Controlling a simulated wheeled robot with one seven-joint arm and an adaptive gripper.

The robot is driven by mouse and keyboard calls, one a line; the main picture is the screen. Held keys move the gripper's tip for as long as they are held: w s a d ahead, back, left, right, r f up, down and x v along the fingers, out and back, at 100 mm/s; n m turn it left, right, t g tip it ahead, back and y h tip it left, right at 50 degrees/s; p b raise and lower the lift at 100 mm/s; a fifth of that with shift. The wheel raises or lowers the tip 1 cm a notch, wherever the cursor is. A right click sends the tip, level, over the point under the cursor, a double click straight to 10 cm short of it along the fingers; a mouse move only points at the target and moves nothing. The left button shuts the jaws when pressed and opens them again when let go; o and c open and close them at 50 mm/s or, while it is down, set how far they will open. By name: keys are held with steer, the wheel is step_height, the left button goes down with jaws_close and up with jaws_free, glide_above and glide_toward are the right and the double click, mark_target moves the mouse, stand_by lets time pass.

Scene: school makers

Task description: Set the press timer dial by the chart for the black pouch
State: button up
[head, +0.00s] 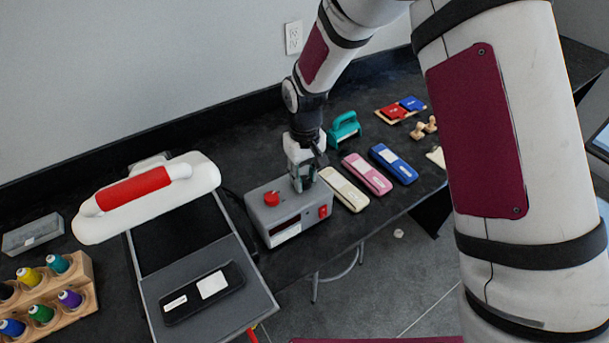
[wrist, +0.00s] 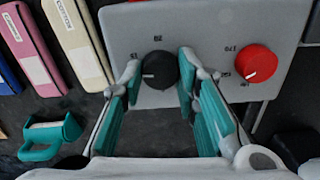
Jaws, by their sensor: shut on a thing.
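The grey control box (head: 262,218) stands on the table beside the heat press. My gripper (head: 303,181) reaches down onto its top. In the wrist view the gripper (wrist: 160,76) has its fingers on either side of a black dial (wrist: 160,66), shut on it. Numbers around this dial are partly covered by the fingers; one at the top looks like 20. A red dial (wrist: 256,62) with numbers such as 170 sits to the right, apart from the fingers. The black pouch (head: 190,299), with two white labels, lies on the press's lower plate. I cannot make out a chart.
The press's raised white head with red handle (head: 134,189) is left of the box. Cream (head: 344,189), pink (head: 367,174) and blue (head: 393,163) pouches lie to the right, near a teal-handled tool (head: 344,129). A thread rack (head: 85,268) is at far left.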

mark_target(304, 180)
steer(key=m, duration=0.4)
steer(key=shift+m, duration=0.3)
stand_by(0.3)
steer(key=o, duration=1.2)
steer(key=shift+a, duration=0.1)
steer(key=shift+c, duration=0.2)
step_height(304, 180, up, 12)
